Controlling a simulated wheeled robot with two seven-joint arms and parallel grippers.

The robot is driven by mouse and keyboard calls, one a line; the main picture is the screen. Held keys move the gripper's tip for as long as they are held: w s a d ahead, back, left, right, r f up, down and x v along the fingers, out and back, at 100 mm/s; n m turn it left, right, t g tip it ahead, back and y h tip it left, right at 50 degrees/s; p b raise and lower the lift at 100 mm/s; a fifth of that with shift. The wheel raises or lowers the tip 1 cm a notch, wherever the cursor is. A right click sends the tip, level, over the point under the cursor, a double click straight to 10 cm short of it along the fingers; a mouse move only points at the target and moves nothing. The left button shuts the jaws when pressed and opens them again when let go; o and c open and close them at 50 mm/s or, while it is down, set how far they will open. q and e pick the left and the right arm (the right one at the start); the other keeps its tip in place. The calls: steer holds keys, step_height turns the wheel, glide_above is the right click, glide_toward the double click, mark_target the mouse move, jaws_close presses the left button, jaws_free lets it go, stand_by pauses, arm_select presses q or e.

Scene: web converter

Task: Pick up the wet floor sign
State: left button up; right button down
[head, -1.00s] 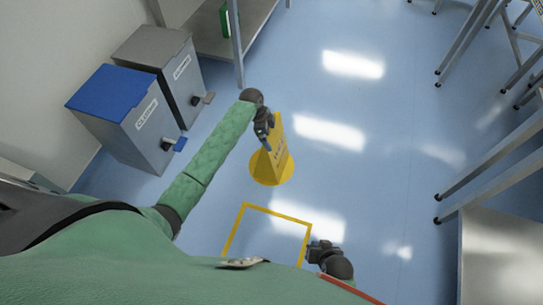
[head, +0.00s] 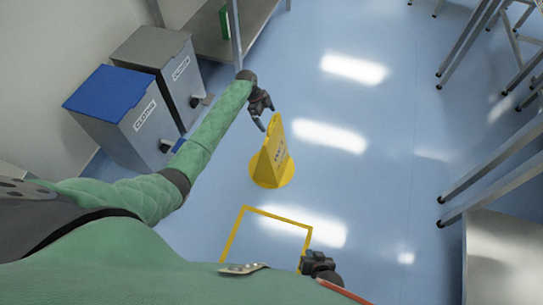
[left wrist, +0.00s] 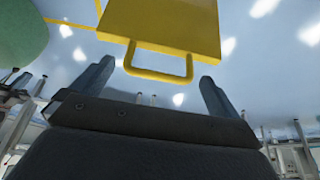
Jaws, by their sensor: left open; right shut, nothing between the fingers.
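The yellow wet floor sign (head: 270,158) stands upright on the blue floor on a round yellow base, in the middle of the head view. My left gripper (head: 262,116) is open just beyond and to the left of the sign's top. In the left wrist view the sign (left wrist: 165,25) shows upside down, with its handle loop (left wrist: 158,62) between the two spread fingers (left wrist: 155,85), apart from them. My right gripper (head: 312,264) is shut and empty, low near my body, right of the sign.
A yellow floor outline (head: 233,232) lies in front of the sign. Two bins, one blue-lidded (head: 108,92) and one grey-lidded (head: 150,48), stand at left beside a shelf (head: 212,30). Metal tables (head: 500,240) stand at right. The floor between is clear.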

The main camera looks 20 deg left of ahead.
mark_target(271, 123)
arm_select(q)
steer(key=x, duration=0.4)
steer(key=shift+d, duration=0.3)
steer(key=shift+c, duration=0.4)
steer(key=shift+w, duration=0.1)
steer(key=c, duration=1.5)
